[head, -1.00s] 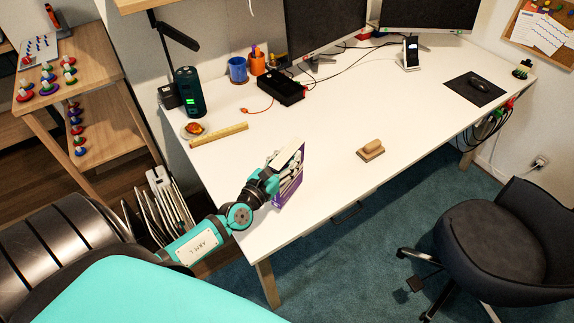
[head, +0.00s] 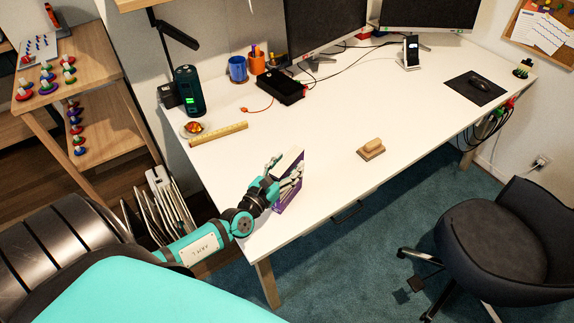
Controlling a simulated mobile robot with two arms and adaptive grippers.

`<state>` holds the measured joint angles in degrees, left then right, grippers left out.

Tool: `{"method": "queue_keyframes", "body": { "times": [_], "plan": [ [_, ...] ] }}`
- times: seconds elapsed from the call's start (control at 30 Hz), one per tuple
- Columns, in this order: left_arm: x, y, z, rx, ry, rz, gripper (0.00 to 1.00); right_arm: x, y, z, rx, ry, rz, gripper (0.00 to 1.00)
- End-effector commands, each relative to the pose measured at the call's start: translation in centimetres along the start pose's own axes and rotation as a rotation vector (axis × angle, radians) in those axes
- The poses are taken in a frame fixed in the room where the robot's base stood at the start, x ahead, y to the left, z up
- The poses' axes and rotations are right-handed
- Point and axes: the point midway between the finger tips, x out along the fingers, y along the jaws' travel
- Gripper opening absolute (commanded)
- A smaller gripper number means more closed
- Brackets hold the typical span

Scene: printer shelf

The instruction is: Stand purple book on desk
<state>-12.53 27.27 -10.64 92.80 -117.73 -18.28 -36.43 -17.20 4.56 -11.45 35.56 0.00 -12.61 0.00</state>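The purple book (head: 282,205) stands roughly upright on the white desk (head: 330,190), near its left front edge. Its pale page edges show on top, and its purple cover shows on the side toward the front edge. My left gripper (head: 281,172) is at the book, coming from the left. Its fingers look spread, one on the far left side and one in front of the cover. The fingers hide part of the book, so contact is hard to tell. My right gripper is not in view.
A wooden ruler (head: 216,133), a dark green speaker (head: 189,92) and a black box (head: 280,87) lie behind the book. A wooden block (head: 371,149) is to the right. The desk between the block and book is clear. A dark chair (head: 497,240) stands in front.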

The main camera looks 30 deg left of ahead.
Motion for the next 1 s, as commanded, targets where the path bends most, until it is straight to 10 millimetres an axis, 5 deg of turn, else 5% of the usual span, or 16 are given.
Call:
{"method": "queue_keyframes", "body": {
  "times": [0.2,0.7,1.0],
  "plan": [
    [0.0,0.0,0.6,0.0,0.0,0.0,0.56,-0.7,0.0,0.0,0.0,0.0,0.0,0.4],
    [-9.7,0.0,0.0,0.0,0.003,-0.002,0.56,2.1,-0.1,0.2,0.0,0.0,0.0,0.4],
    [-12.0,0.0,0.3,0.0,0.0,-0.001,0.56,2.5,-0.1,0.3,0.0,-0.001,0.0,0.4]
  ]
}}
